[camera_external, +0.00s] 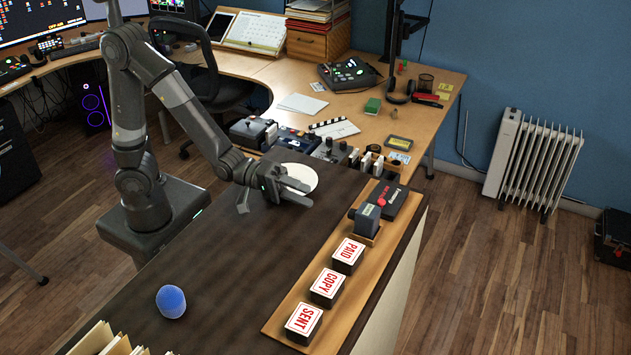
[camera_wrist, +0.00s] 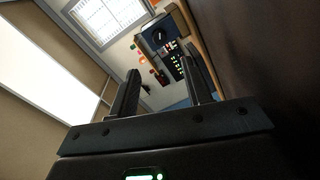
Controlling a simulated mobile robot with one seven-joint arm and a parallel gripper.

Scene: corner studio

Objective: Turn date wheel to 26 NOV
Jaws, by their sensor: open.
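A small dark grey stamp-like device (camera_external: 366,218), probably the one with the date wheel, stands near the back end of a wooden tray on the dark counter. Its date is too small to read. My gripper (camera_external: 308,194) is over the counter, left of the device and well apart from it. Its fingers point right and are parted, with nothing between them.
Stamps marked PAID (camera_external: 348,253), COPY (camera_external: 327,286) and SENT (camera_external: 303,321) stand along the wooden tray (camera_external: 283,312). A black box with red (camera_external: 396,197) lies behind the device. A pale round plate (camera_external: 300,176) is behind my gripper.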

